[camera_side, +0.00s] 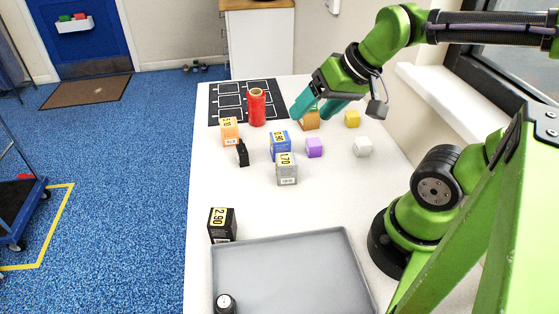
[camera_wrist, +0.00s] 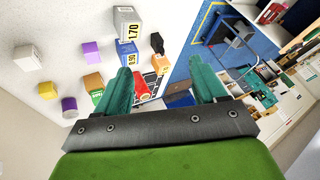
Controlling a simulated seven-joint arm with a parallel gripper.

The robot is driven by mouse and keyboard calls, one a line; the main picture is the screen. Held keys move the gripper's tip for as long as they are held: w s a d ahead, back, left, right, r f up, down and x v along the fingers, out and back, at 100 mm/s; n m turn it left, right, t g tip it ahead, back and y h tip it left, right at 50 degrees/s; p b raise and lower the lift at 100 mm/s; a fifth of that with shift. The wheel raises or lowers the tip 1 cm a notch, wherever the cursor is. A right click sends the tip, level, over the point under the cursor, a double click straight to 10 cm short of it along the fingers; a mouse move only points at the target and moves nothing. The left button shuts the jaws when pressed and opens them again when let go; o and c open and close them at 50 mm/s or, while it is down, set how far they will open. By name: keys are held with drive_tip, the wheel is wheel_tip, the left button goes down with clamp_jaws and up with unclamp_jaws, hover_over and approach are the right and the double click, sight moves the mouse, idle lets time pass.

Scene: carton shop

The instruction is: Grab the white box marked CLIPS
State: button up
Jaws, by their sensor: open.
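A small white box (camera_side: 362,147) stands on the right part of the white table in the side view. A pale white block (camera_wrist: 28,58) shows at the far left of the wrist view. I cannot read CLIPS on either. My gripper (camera_side: 319,108) is over the far part of the table, behind and left of the white box and apart from it. Its teal fingers are spread around or just above a brown box (camera_side: 310,123); I cannot tell which. In the wrist view my gripper (camera_wrist: 160,70) is open, with nothing held between the fingers.
Purple (camera_side: 314,148) and yellow (camera_side: 352,119) blocks stand near the white box. Blue (camera_side: 280,141), grey (camera_side: 287,175) and orange (camera_side: 229,132) boxes and a red cylinder (camera_side: 256,108) stand further left. A grey tray (camera_side: 290,265) and black box (camera_side: 222,226) are nearer. The right table edge is close.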

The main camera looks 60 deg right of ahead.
drive_tip(key=w+d+f+m+g+h, duration=0.1)
drive_tip(key=d+f+m+g+h, duration=0.2)
drive_tip(key=d, duration=1.2)
drive_tip(key=g+y, duration=0.2)
drive_tip(key=g, duration=0.2)
hover_over(364, 141)
drive_tip(key=f, duration=1.4)
drive_tip(key=shift+d, duration=0.3)
drive_tip(key=shift+a+f, duration=0.2)
drive_tip(key=shift+f, duration=1.15)
drive_tip(key=shift+a+f, duration=0.15)
drive_tip(key=shift+f, duration=1.2)
drive_tip(key=c, duration=1.1)
drive_tip(key=shift+o, duration=0.2)
drive_tip(key=shift+r, duration=0.1)
